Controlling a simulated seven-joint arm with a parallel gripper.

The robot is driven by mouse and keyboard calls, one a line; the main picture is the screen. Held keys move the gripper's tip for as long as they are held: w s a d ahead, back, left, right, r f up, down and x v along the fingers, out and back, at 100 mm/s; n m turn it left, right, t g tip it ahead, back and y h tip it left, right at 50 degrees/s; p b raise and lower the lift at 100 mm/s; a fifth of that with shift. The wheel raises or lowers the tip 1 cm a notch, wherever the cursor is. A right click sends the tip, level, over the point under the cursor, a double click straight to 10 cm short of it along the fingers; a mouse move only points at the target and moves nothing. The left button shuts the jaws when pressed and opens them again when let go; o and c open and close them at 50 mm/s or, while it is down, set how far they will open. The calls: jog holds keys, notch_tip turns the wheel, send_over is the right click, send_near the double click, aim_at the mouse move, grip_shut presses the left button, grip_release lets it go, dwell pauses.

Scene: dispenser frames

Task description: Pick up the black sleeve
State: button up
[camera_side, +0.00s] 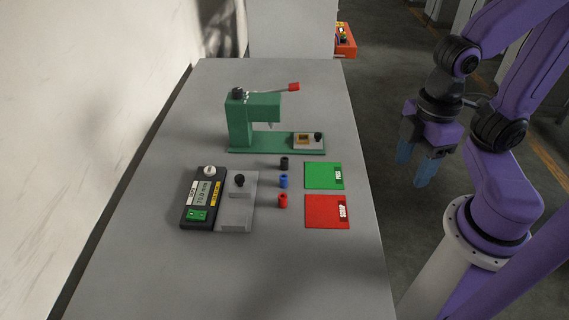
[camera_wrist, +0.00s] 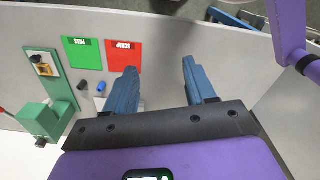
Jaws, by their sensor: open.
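The black sleeve (camera_side: 284,163) is a small dark cylinder standing on the grey table, at the back of a short row with a blue sleeve (camera_side: 283,181) and a red sleeve (camera_side: 283,201). In the wrist view the black sleeve (camera_wrist: 82,86) stands beside the blue sleeve (camera_wrist: 101,87); the red one is not clearly seen there, near my finger. My gripper (camera_side: 415,172) has blue fingers and hangs to the right of the table's edge, well away from the sleeves. In the wrist view my gripper (camera_wrist: 157,82) is open, with nothing between the fingers.
A green press (camera_side: 254,119) with a red-tipped lever stands behind the sleeves. A gauge with a display (camera_side: 203,198) and grey block (camera_side: 236,200) lies left. A green PASS pad (camera_side: 318,177) and red SCRAP pad (camera_side: 320,212) lie right. The table (camera_side: 300,280) is clear in front.

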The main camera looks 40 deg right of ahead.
jog(key=w+a+f+m+t+y, duration=0.1)
jog(key=w+a+f+m+y, duration=0.1)
jog(key=w+a+f, duration=0.35)
jog(key=m+t, duration=0.8)
jog(key=t, duration=0.3)
send_near(285, 159)
jog(key=shift+w+a+f, duration=0.15)
jog(key=shift+w+f, duration=0.15)
jog(key=shift+w, duration=0.4)
jog(key=shift+x, duration=3.55)
jog(key=shift+f, duration=0.1)
grip_shut()
